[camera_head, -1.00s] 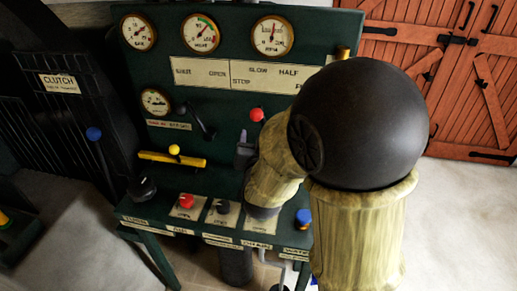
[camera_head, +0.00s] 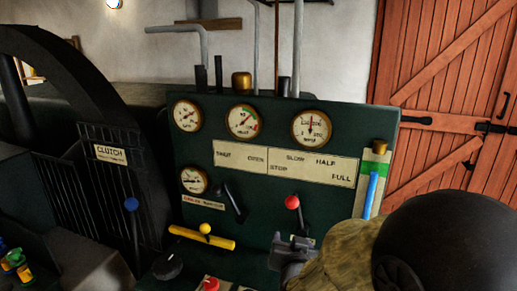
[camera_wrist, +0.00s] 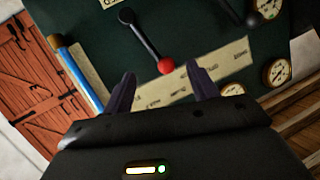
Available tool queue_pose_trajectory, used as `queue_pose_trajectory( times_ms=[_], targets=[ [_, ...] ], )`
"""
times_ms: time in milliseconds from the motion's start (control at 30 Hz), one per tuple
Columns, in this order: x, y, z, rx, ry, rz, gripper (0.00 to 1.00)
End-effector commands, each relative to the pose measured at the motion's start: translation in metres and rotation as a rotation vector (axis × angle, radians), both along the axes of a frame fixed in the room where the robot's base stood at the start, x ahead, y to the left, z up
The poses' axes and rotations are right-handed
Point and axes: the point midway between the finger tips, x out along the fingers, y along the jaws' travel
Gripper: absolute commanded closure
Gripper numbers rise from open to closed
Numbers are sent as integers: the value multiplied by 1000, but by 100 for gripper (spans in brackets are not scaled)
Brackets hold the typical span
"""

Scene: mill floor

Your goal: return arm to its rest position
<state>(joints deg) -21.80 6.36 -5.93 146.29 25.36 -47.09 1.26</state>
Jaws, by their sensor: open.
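My gripper (camera_head: 293,247) is in front of the green control panel (camera_head: 270,222), just below the red-knobbed lever (camera_head: 292,203) in the head view. In the wrist view my gripper (camera_wrist: 162,90) has its two dark fingers spread apart with nothing between them. The red knob (camera_wrist: 166,66) shows just beyond the gap between the fingertips; I cannot tell how far off it is.
A yellow bar lever (camera_head: 202,238) and a black lever (camera_head: 234,202) stick out to the left. A blue-topped clutch lever (camera_head: 131,204) stands farther left. A blue gauge tube (camera_head: 371,195) is at the panel's right edge. Wooden doors (camera_head: 440,110) are behind.

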Motion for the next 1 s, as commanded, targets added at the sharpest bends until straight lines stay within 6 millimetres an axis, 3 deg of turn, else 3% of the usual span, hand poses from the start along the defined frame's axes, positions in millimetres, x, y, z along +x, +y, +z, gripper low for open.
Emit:
queue_pose_trajectory(
  times_ms=[267, 500, 700, 800, 1000],
  targets=[
    [-36, -12, -25, -27, 380, 111, 41],
    [-91, -33, -40, -73, 720, 182, 41],
    [-140, -54, -41, -112, 967, 215, 41],
    [-152, -59, -42, -122, 1027, 221, 41],
    [-156, -60, -43, -126, 1042, 223, 41]
  ],
)
